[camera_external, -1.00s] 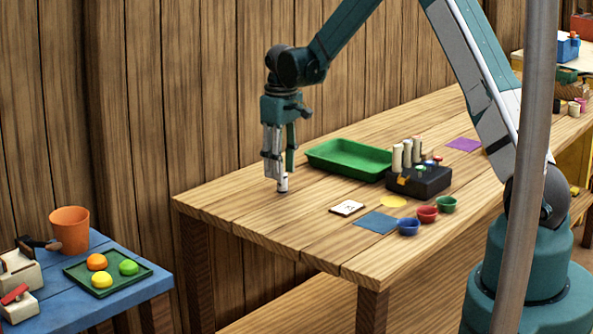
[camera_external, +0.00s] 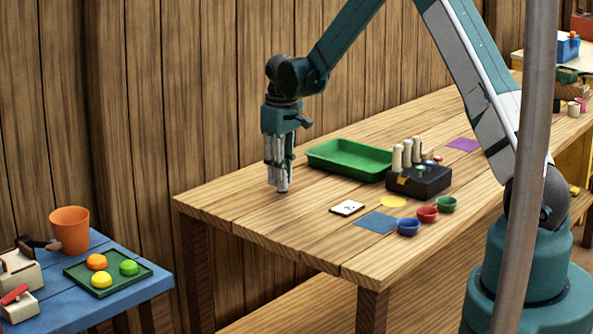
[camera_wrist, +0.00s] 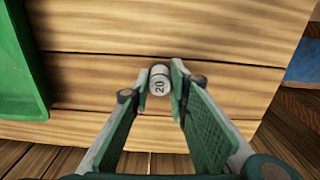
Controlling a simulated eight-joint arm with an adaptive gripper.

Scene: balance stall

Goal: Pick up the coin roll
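The coin roll (camera_wrist: 160,79) is a small pale grey cylinder marked "20". In the wrist view it stands between my two fingertips, with a pad close against each side. My gripper (camera_wrist: 161,75) appears shut on it, with no clear gap on either side. In the external view my gripper (camera_external: 279,187) points straight down at the left end of the wooden table (camera_external: 235,205). The fingers there hide most of the roll. The roll is at the tabletop, and I cannot tell whether it is clear of the wood.
A green tray (camera_external: 348,158) lies right of my gripper. Beyond it is a black block (camera_external: 420,181) with upright rolls. A white card (camera_external: 347,208), a blue square (camera_external: 376,222) and small coloured bowls (camera_external: 427,214) lie toward the front. The wood around my fingertips is clear.

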